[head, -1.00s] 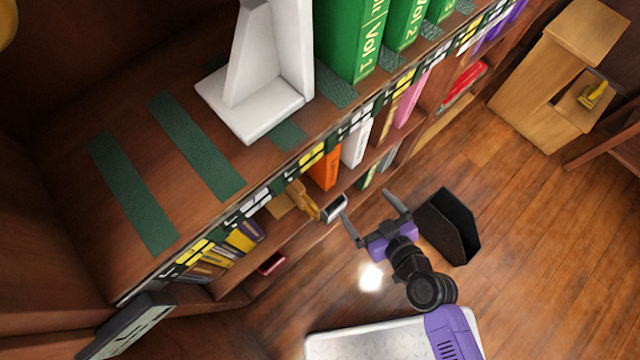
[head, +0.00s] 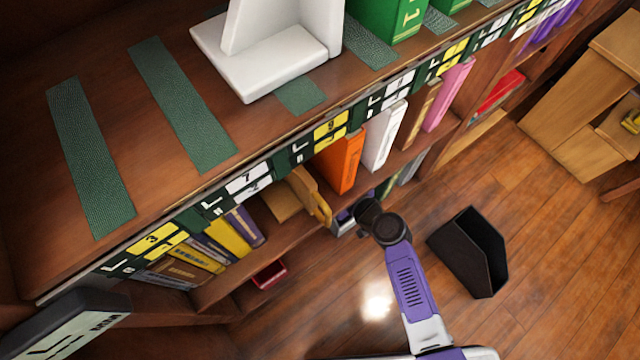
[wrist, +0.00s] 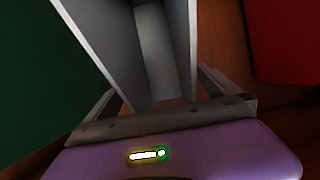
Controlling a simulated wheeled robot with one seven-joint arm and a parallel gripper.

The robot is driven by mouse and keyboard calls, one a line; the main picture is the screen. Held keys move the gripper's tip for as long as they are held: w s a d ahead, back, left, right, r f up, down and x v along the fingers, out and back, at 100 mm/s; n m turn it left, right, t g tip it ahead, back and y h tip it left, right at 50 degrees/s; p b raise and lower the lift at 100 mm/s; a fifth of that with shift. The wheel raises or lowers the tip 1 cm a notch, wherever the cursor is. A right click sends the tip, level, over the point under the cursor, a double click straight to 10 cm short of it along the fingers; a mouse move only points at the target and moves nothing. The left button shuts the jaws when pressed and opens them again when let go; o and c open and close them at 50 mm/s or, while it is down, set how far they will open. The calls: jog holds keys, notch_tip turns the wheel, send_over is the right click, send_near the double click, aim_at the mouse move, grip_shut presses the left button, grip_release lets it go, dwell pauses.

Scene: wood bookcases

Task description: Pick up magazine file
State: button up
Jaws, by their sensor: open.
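A grey, open-topped magazine file (wrist: 182,40) fills the upper middle of the wrist view, with its hollow inside facing the camera. My gripper (wrist: 158,86) is open, with one finger on each side of the file's lower part. Whether the fingers touch it cannot be told. In the head view, my gripper (head: 346,214) is at the lower shelf, mostly hidden behind my wrist; only a small pale piece shows there. A black open file-like box (head: 470,250) stands apart on the floor to the right.
Orange (head: 340,162) and white (head: 383,136) books stand on the lower shelf, near a wooden holder (head: 308,192). The labelled upper shelf (head: 110,80) overhangs this spot and carries a white bookend (head: 270,62). Wooden floor (head: 540,210) is clear around the black box.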

jog(key=x, duration=0.3)
jog(key=shift+d, duration=0.1)
jog(key=shift+c, duration=0.4)
jog(key=c, duration=1.8)
jog(key=shift+c, duration=1.2)
jog(key=shift+r, duration=0.15)
